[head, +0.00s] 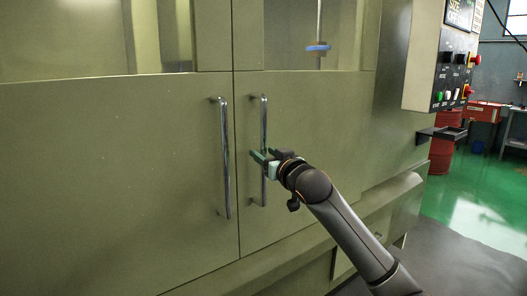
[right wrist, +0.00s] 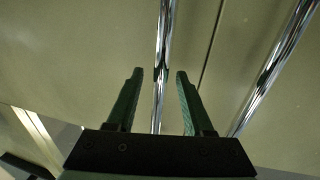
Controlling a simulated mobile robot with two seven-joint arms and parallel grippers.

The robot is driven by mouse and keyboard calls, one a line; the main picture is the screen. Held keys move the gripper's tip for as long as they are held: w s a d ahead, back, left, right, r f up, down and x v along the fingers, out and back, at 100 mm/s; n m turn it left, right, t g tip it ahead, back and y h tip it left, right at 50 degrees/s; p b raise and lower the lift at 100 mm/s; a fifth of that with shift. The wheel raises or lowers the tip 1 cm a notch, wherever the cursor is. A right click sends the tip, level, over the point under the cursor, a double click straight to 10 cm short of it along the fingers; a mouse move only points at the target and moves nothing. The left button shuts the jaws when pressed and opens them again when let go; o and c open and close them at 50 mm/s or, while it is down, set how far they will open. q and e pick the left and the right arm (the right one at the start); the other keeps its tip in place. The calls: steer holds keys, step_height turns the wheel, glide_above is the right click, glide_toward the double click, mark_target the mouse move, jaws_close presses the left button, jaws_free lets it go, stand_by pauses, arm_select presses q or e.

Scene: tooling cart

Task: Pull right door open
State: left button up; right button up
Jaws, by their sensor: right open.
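The right door (head: 310,130) is an olive-green machine panel with a window at its top. It stands closed, flush beside the left door (head: 120,170). Its handle (head: 264,125) is an upright chrome bar near the seam. My right gripper (head: 262,158) is at the handle's middle to lower part. In the right wrist view its two green fingers (right wrist: 158,100) are open, with the right door's handle (right wrist: 161,70) running between them, and a gap shows on each side. The left door's handle (right wrist: 275,65) is outside the fingers. My left gripper is not in view.
The left door's chrome handle (head: 225,158) stands close beside, across the seam. A control panel (head: 445,60) with buttons juts out at the upper right. A ledge (head: 340,225) runs below the doors. Green floor (head: 470,230) is open at the right.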

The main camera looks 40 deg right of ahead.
steer(key=shift+w+d, duration=0.1)
steer(key=shift+w, duration=0.45)
steer(key=shift+c, duration=0.4)
jaws_close()
stand_by(0.7)
